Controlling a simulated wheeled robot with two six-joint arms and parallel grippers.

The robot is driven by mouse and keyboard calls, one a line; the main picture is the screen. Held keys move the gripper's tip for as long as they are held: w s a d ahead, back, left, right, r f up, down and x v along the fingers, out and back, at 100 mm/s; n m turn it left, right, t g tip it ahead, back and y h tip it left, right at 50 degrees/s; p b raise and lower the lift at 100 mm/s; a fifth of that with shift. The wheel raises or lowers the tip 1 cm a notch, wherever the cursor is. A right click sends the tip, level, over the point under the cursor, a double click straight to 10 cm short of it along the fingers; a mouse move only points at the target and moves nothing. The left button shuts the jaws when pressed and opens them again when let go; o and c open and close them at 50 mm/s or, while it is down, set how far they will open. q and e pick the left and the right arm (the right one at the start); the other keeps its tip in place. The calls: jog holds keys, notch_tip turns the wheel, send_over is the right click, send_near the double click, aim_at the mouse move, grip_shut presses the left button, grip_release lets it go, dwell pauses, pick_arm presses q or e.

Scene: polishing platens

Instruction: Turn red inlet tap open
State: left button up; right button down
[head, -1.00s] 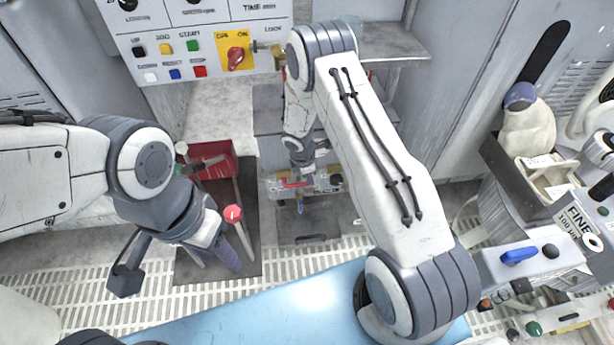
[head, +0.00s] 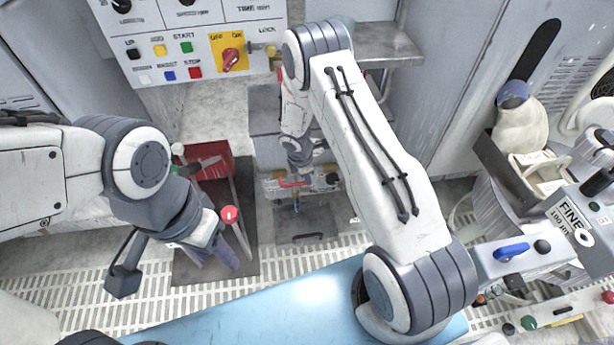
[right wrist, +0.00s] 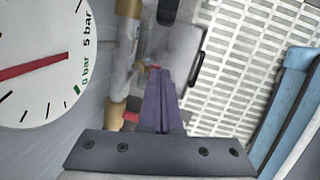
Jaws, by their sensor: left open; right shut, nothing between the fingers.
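The red inlet tap (head: 291,184) is a small red handle on a pipe with brass fittings, low in the middle of the head view. In the right wrist view, red parts (right wrist: 130,117) show beside the brass and white pipe, partly hidden by my fingers. My right gripper (head: 297,207) is shut and empty, pointing down at the pipe. Its purple fingers (right wrist: 157,75) lie close beside the pipe in the wrist view; I cannot tell whether they touch the tap. My left gripper (head: 228,258) is open and empty, low at the left, away from the tap.
A gauge (right wrist: 35,65) with a red needle is close left of the right fingers. A red-knobbed lever (head: 230,215) stands beside the left gripper. A control panel (head: 195,45) is behind. A blue surface (head: 240,312) lies in front; a cart (head: 550,190) stands right.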

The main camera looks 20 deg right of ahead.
jog(key=s+d+r+p, duration=0.3)
jog(key=d+r+p, duration=0.25)
jog(key=r, duration=0.45)
jog(key=a+r+m+b, duration=0.1)
jog(key=a+r+m, duration=0.2)
jog(key=a+r, duration=0.5)
jog(key=s+a+r+m+y, duration=0.1)
jog(key=s+a+r+m, duration=0.2)
jog(key=s+a+r, duration=0.35)
jog(key=s+a+r+m+y, duration=0.15)
jog(key=s+a+r, duration=0.25)
jog(key=s+r, duration=0.6)
jog(key=s+a+r+m+g, duration=0.1)
jog(key=s+a+r+m, duration=0.2)
jog(key=s, duration=0.8)
notch_tip(320, 180, up, 31)
jog(key=p, duration=3.1)
jog(key=shift+a+f+y, duration=0.15)
jog(key=shift+y, duration=0.2)
